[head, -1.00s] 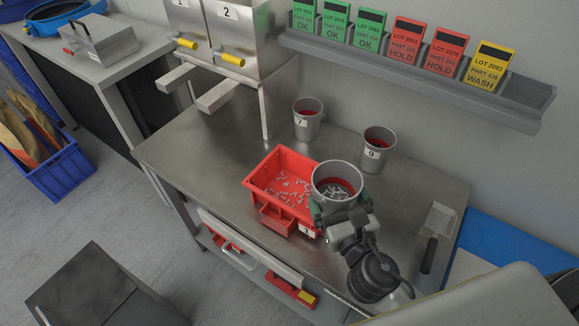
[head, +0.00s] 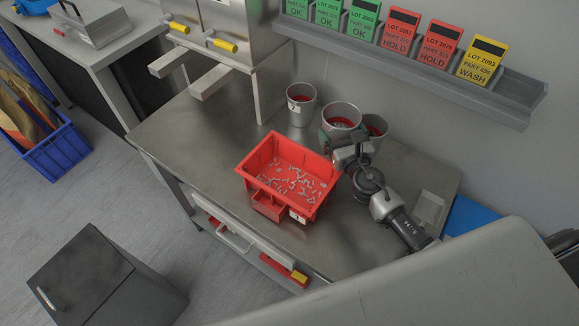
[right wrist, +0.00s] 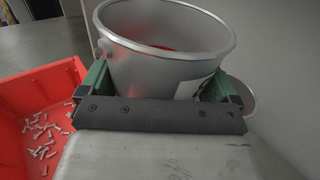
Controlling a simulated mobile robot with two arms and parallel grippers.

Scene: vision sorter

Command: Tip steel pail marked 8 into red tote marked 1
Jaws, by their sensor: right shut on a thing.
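A steel pail (head: 341,112) with a red inside is held in my right gripper (head: 338,138), behind the tote's right corner and roughly upright. Its number is hidden; a few grey pieces seem to show inside. In the right wrist view the pail (right wrist: 165,72) sits between the green-padded fingers of the gripper (right wrist: 160,92), which are shut on it. The red tote (head: 262,157) stands on the steel table with many small grey pieces on its floor. The tote also shows at the left of the right wrist view (right wrist: 62,82). My left gripper is not in view.
Pail 7 (head: 300,112) stands left of the held pail. Another pail (head: 377,124) stands close behind it at right, partly covered. A scoop-like tray (head: 431,207) lies at the table's right. Lot cards (head: 402,35) stand on a wall rail (head: 450,75). The table's left part is clear.

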